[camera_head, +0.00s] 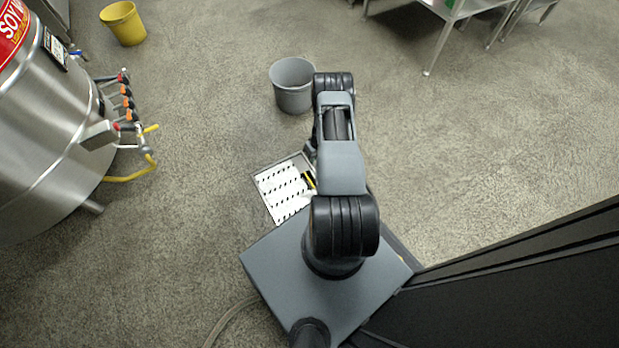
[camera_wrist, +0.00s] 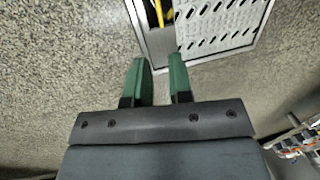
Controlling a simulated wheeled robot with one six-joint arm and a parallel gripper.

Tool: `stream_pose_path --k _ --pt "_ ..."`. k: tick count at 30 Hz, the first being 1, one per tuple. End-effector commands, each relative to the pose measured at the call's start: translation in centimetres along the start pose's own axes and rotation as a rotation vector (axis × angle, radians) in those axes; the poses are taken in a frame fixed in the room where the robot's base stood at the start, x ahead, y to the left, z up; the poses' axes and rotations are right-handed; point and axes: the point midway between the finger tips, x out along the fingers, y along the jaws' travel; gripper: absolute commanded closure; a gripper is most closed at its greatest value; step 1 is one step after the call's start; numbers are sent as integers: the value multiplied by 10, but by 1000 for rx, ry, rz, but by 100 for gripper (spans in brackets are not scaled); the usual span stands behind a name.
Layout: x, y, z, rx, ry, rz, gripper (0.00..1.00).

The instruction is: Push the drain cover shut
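The drain cover (camera_head: 283,191) is a pale slotted plate in a metal floor frame (camera_head: 270,167). A strip of dark opening with something yellow (camera_head: 309,180) shows along its right side. In the wrist view the cover (camera_wrist: 216,27) is at the top right, and the uncovered gap with the yellow thing (camera_wrist: 160,12) lies to its left. My gripper (camera_wrist: 158,62) has two green fingers standing apart with nothing between them. The fingertips appear close to the frame's near edge; contact cannot be told. In the head view my arm hides most of the gripper.
A grey bucket (camera_head: 293,84) stands beyond the drain. A steel tank (camera_head: 45,130) with yellow-handled pipes is at the left, with a yellow bucket (camera_head: 124,22) behind it. A metal table (camera_head: 445,25) stands at the top right. The floor between is clear.

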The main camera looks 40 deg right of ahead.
Motion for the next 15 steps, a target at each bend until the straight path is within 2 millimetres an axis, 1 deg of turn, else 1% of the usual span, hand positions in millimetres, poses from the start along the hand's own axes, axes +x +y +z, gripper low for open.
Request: stream_pose_path --k 1,5,8,15 --pt "9 2 3 2 -1 -1 80" --pt "28 4 6 4 -3 -2 80" --pt "46 4 6 4 -4 -3 80" --pt "94 3 6 2 -4 -3 80"
